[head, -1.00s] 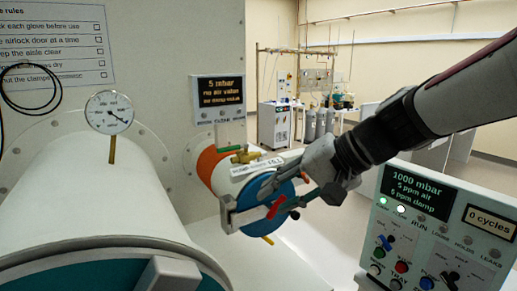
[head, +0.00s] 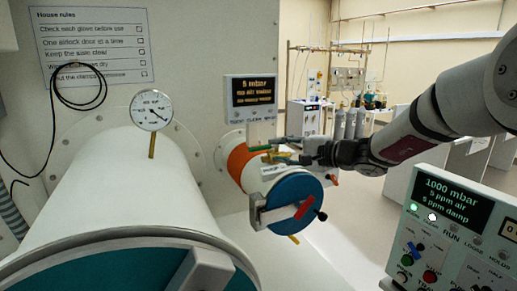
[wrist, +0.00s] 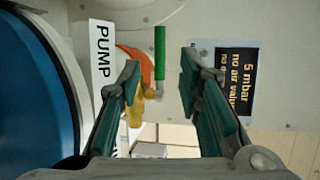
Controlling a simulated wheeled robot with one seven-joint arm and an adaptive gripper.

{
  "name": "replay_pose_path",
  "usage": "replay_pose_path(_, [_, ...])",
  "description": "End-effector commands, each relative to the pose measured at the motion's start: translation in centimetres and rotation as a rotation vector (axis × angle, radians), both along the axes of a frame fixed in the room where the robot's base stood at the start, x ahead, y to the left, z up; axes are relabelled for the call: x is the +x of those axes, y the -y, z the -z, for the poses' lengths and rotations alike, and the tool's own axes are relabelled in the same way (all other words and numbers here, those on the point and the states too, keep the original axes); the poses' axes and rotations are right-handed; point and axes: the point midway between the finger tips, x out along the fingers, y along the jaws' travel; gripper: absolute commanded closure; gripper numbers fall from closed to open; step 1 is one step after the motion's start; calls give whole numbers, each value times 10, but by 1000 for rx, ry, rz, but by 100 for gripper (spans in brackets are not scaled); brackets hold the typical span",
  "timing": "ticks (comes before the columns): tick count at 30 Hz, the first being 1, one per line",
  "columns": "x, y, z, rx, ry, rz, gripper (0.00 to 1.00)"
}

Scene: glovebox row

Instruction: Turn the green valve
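The green valve handle (head: 260,148) is a thin bar on a brass fitting on top of the small airlock cylinder. In the wrist view the handle (wrist: 160,55) stands upright in the picture, between the lines of my two fingers and beyond their tips. The brass body (wrist: 136,110) is partly hidden behind the left finger. My gripper (wrist: 160,78) is open and empty. In the head view my gripper (head: 290,150) reaches in from the right, close beside the valve, above the blue door. I cannot tell the exact gap to the handle.
The small airlock's blue door (head: 294,203) with a red-and-black lever lies just below my gripper. A display (head: 251,92) is on the wall behind the valve. A gauge (head: 151,110) stands on the large cylinder at left. A control panel (head: 450,230) stands at front right.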

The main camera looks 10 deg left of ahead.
Motion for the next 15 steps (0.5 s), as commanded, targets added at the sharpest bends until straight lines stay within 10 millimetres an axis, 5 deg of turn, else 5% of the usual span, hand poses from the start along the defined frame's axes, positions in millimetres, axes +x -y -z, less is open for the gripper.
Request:
replay_pose_path(6, [22,-38,8,0,-1,-3,68])
replay_pose_path(15, [42,-68,15,-1,0,-1,68])
